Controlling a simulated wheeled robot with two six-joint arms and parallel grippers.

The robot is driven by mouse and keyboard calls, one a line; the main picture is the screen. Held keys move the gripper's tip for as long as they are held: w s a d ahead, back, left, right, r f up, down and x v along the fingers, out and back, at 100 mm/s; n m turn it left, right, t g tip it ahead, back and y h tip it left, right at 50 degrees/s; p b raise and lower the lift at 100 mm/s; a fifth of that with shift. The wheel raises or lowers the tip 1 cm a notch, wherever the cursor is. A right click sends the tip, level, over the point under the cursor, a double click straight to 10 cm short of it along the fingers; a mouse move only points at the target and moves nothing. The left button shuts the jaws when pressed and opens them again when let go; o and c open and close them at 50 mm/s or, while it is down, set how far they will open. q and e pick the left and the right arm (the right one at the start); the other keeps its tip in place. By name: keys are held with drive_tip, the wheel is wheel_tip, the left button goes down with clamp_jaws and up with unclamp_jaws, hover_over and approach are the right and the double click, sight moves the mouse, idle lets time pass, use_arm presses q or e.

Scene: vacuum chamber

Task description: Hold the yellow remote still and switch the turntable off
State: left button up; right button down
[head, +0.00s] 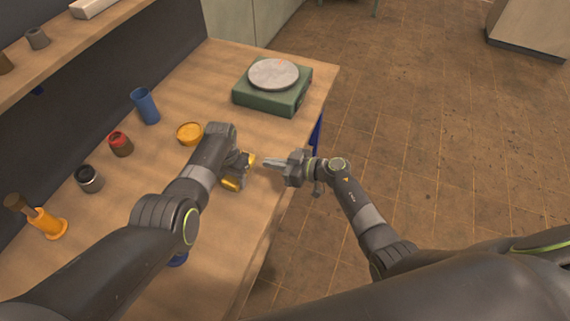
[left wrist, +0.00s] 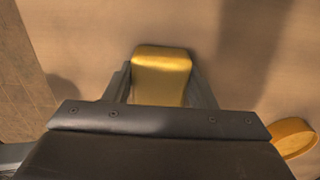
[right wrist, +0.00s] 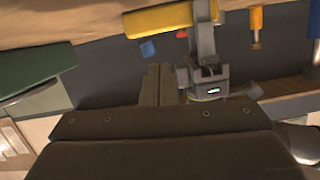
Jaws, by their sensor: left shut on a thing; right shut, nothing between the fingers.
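The yellow remote (head: 231,184) is at the table's right part, mostly hidden by my left gripper (head: 243,168) in the head view. In the left wrist view the remote (left wrist: 160,72) sits between the two fingers, which are shut on it. My right gripper (head: 268,162) is shut and empty, pointing at the remote with a small gap. The turntable, a green base (head: 270,97) with a grey disc (head: 273,73), stands at the far table end.
A yellow dish (head: 189,133), a blue cup (head: 145,106), a red jar (head: 120,144), a dark jar (head: 89,179) and an orange stand (head: 49,224) line the table's left side. A shelf (head: 75,40) runs above them. The table's right edge lies beneath my right gripper.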

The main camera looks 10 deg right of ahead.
drive_tip(key=shift+v, duration=2)
use_arm(q)
drive_tip(key=o, duration=1.2)
drive_tip(key=shift+r, duration=0.1)
